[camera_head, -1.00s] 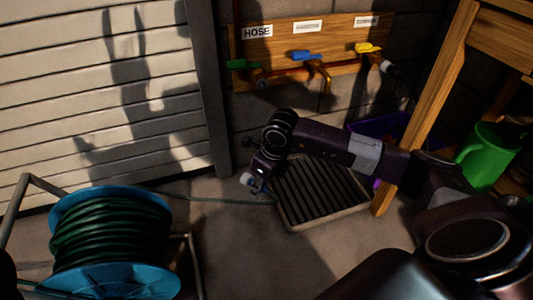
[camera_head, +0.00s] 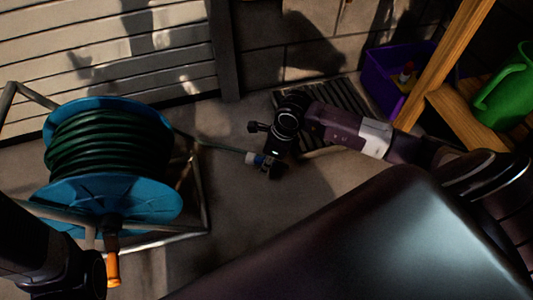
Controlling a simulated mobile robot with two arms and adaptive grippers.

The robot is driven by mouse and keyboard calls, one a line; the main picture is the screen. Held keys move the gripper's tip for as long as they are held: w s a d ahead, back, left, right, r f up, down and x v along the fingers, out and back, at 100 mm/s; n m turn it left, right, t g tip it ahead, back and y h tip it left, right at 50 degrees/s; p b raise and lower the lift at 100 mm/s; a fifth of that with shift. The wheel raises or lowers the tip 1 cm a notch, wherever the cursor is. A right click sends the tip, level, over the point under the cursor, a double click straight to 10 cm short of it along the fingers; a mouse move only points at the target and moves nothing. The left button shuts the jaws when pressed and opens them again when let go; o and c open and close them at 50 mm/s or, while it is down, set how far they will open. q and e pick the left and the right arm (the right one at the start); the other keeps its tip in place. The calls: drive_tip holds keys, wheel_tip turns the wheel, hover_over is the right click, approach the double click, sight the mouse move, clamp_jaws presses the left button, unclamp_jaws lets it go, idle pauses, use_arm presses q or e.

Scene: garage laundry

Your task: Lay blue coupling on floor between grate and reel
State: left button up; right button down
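The blue coupling (camera_head: 259,160), with a white end, is on the end of a green hose (camera_head: 218,148) running from the reel. My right gripper (camera_head: 268,164) is around it and appears shut on it; its fingers are partly hidden. It is over the bare floor between the reel and the grate; I cannot tell whether it touches the floor. The reel (camera_head: 72,205) has blue flanges and wound green hose, at left. The dark slatted grate (camera_head: 345,95) is partly hidden behind my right arm. Part of my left arm shows at lower left, without its fingertips.
The reel's metal frame (camera_head: 200,190) and orange crank handle (camera_head: 112,268) stick out toward the floor. A purple bin (camera_head: 380,70), a wooden shelf (camera_head: 445,62) and a green watering can (camera_head: 508,90) stand at right. Floor (camera_head: 225,205) between reel and grate is clear.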

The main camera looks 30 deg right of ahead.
sight(264, 178)
wheel_tip(264, 178, down, 7)
drive_tip(key=b, duration=0.5)
drive_tip(key=shift+r, duration=0.1)
drive_tip(key=c, duration=1.5)
unclamp_jaws()
drive_tip(key=shift+c, duration=0.2)
drive_tip(key=shift+r, duration=0.1)
drive_tip(key=v, duration=1.1)
drive_tip(key=shift+s+d+r, duration=0.1)
drive_tip(key=shift+s+r, duration=0.05)
drive_tip(key=shift+r, duration=0.25)
